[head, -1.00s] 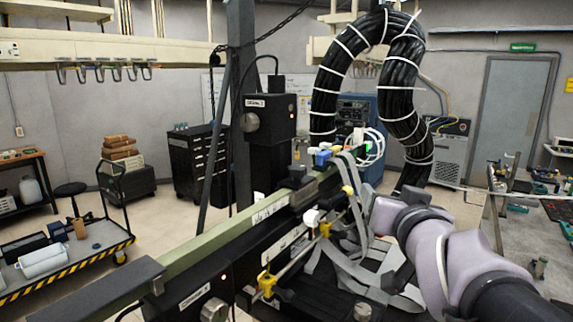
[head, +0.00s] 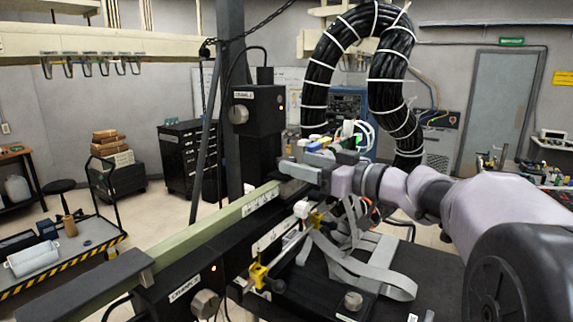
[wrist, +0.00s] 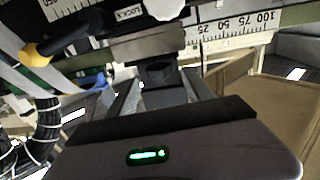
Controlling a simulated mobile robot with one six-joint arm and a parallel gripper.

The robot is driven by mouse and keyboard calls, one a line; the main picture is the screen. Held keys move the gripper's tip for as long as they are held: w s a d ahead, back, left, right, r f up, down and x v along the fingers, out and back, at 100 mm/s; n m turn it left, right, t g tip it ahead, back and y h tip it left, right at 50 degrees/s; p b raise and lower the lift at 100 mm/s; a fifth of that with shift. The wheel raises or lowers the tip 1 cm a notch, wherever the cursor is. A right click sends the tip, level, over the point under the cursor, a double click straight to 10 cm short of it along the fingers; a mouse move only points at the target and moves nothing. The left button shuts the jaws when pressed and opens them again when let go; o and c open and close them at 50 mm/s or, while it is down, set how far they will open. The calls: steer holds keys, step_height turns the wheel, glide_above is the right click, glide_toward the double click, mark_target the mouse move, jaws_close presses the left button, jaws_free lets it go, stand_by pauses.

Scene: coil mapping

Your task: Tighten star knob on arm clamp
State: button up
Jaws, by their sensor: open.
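The dark arm clamp (wrist: 148,46) sits on the green rail with the printed scale. Its black knob, which I take to be the star knob (wrist: 157,73), faces my wrist camera; its lobes are too dark to make out. My gripper (wrist: 156,84) is open, with one finger on each side of the knob. I cannot tell whether either finger touches it. In the head view my gripper (head: 297,168) is at the clamp on the rail (head: 225,218) and mostly hides the knob.
A white knob (wrist: 163,8) and a "LOCK" label are just beyond the clamp. Grey straps (head: 350,265) hang below my arm. A thick black cable bundle (head: 390,75) arches behind.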

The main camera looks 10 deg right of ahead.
mark_target(294, 161)
steer(key=x, duration=0.4)
jaws_close()
